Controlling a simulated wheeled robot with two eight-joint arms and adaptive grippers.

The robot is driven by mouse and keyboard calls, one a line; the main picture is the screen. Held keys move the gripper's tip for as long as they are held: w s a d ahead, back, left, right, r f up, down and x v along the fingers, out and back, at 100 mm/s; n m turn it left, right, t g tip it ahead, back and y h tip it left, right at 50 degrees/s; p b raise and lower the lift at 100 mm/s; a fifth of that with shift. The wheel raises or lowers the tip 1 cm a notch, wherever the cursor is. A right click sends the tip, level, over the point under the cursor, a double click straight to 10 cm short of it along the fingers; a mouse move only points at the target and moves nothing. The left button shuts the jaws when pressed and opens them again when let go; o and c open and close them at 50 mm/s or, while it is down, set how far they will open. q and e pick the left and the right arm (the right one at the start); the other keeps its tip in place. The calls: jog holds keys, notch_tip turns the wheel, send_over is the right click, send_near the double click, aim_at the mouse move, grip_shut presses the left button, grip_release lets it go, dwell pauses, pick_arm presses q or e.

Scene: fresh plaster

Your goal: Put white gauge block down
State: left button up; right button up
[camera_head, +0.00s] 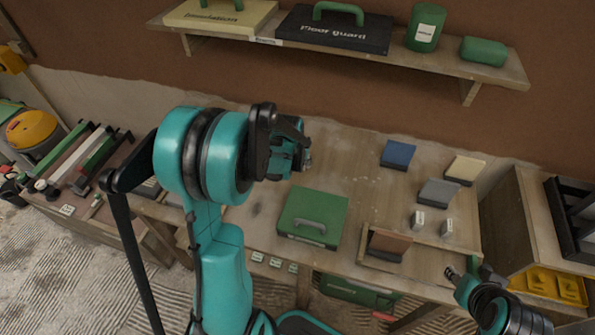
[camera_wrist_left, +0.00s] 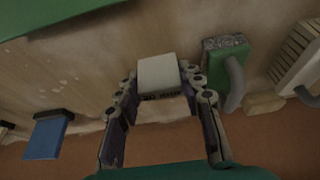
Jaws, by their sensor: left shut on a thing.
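The white gauge block (camera_wrist_left: 158,76), a small pale block with dark print on one face, is between the fingers of my left gripper (camera_wrist_left: 158,98) in the left wrist view. The gripper is shut on it. In the head view my left arm hides the held block, and the left gripper is mostly hidden. Two small white printed blocks stand on the bench in the head view, one on the left (camera_head: 418,220) and one on the right (camera_head: 447,228). My right gripper (camera_head: 462,276) is at the lower right by the bench's front edge; its opening is unclear.
The wooden bench (camera_head: 350,175) carries a green case (camera_head: 312,216), a blue block (camera_head: 397,154), a grey block (camera_head: 439,192), a beige block (camera_head: 465,168) and a brown block in a wooden frame (camera_head: 388,244). A loaded shelf (camera_head: 400,58) overhangs the back. Bare bench lies around the case.

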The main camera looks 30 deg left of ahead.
pick_arm(q)
jog(key=shift+a+f, duration=0.2)
jog(key=shift+a, duration=0.15)
jog(key=shift+f, duration=0.25)
jog(key=shift+f+b, duration=1)
jog(key=shift+f, duration=0.7)
jog(key=shift+s, duration=0.1)
jog(key=shift+f, duration=0.15)
jog(key=o, duration=1)
jog(key=shift+o, duration=0.2)
